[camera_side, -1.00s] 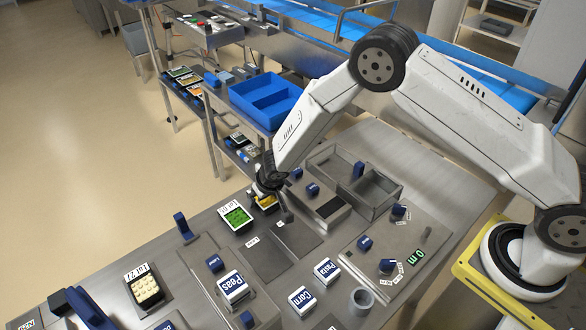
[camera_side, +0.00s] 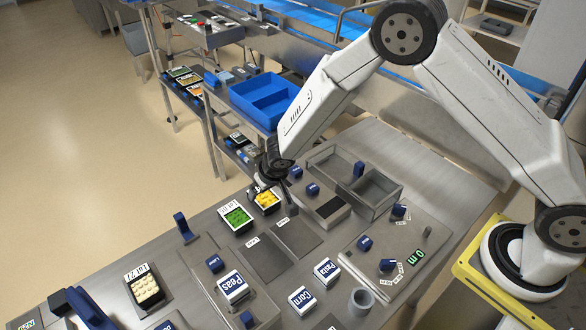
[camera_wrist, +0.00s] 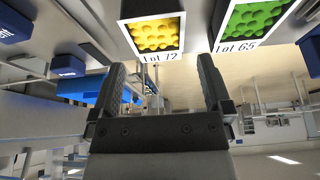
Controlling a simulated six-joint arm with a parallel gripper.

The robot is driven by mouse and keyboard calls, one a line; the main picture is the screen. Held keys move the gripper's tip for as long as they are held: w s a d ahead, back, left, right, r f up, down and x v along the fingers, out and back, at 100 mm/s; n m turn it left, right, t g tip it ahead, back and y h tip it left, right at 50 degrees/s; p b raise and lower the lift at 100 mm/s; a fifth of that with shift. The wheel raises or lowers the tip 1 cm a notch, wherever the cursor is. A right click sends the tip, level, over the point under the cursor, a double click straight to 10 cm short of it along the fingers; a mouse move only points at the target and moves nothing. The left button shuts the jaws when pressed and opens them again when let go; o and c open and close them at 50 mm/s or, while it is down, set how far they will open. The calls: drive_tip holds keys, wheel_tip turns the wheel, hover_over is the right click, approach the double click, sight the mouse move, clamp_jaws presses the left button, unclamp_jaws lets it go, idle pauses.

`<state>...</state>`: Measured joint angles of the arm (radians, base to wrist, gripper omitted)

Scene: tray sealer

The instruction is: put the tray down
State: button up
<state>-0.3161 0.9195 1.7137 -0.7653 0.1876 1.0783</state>
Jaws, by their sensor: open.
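A black tray of yellow pieces (camera_side: 265,201) sits on the steel table in the side view, just right of a black tray of green pieces (camera_side: 236,219). My gripper (camera_side: 262,186) is just above and behind the yellow tray in the side view. In the wrist view my gripper (camera_wrist: 160,75) shows two black fingers spread apart with nothing between them. The yellow tray lies beyond the fingertips, clear of them.
A tray of pale pieces (camera_side: 146,290) stands at front left. Labelled blocks for Peas (camera_side: 232,287), Corn (camera_side: 301,299) and Pasta (camera_side: 326,271) stand at the front. Dark flat plates (camera_side: 267,258) lie bare mid-table.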

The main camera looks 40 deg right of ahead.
drive_tip(key=shift+v, duration=1.15)
drive_tip(key=shift+r, duration=0.1)
drive_tip(key=shift+s+d+r, duration=0.1)
drive_tip(key=shift+d+r, duration=0.05)
drive_tip(key=shift+d, duration=0.1)
drive_tip(key=s+d+r+g, duration=0.1)
drive_tip(key=s+d+r, duration=0.5)
drive_tip(key=s, duration=0.4)
drive_tip(key=s+d+r+g, duration=0.1)
drive_tip(key=s+d+r, duration=0.5)
drive_tip(key=s, duration=0.5)
drive_tip(key=shift+s+d+r, duration=0.2)
drive_tip(key=shift+d+r, duration=0.15)
drive_tip(key=shift+d, duration=0.5)
drive_tip(key=shift+w, duration=0.1)
